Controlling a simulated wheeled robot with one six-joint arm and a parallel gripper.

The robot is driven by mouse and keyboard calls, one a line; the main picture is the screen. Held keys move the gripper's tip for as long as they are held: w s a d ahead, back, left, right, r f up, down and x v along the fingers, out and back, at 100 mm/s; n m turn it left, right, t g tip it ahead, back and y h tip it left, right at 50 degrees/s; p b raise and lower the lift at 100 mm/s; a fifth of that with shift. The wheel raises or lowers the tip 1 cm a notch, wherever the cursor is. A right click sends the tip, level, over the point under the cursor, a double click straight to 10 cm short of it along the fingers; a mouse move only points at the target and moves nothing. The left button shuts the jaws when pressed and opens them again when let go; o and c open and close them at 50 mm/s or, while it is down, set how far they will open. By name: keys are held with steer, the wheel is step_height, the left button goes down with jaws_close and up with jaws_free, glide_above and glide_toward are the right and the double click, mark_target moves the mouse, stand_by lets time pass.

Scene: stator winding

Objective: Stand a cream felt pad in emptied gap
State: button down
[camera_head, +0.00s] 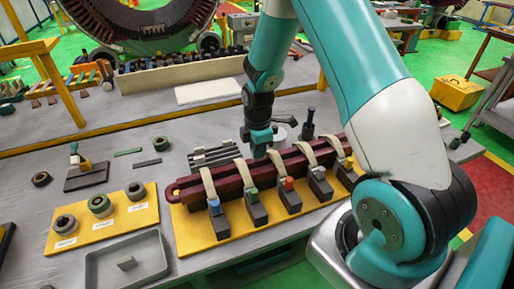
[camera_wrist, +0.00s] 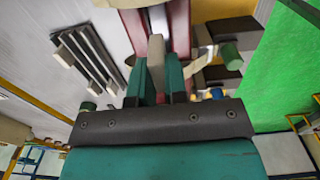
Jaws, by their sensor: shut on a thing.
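My gripper (camera_wrist: 157,84) has teal fingers shut on a cream-grey felt pad (camera_wrist: 156,60), which stands up between them in the wrist view. In the head view my gripper (camera_head: 261,150) is low over the middle of the dark red coil bars (camera_head: 232,183), between two cream straps. The bars (camera_wrist: 179,28) run away from the fingers in the wrist view. The pad's far end is close to the bars, but I cannot tell whether it touches them or sits between them. The gap is hidden behind my gripper in the head view.
The bars lie on a yellow board (camera_head: 188,238) with several dark clamp blocks with coloured knobs. A grey tray (camera_head: 95,268) holding a small grey block is at front left. A yellow plate (camera_head: 77,234) carries three rings. Dark slats (camera_wrist: 92,58) lie beside the bars.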

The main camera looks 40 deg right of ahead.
steer(key=shift+f+b, duration=1.2)
steer(key=shift+f, duration=0.65)
steer(key=c, duration=1.1)
jaws_free()
step_height(320, 180, up, 18)
steer(key=b, duration=0.3)
steer(key=shift+f, duration=0.25)
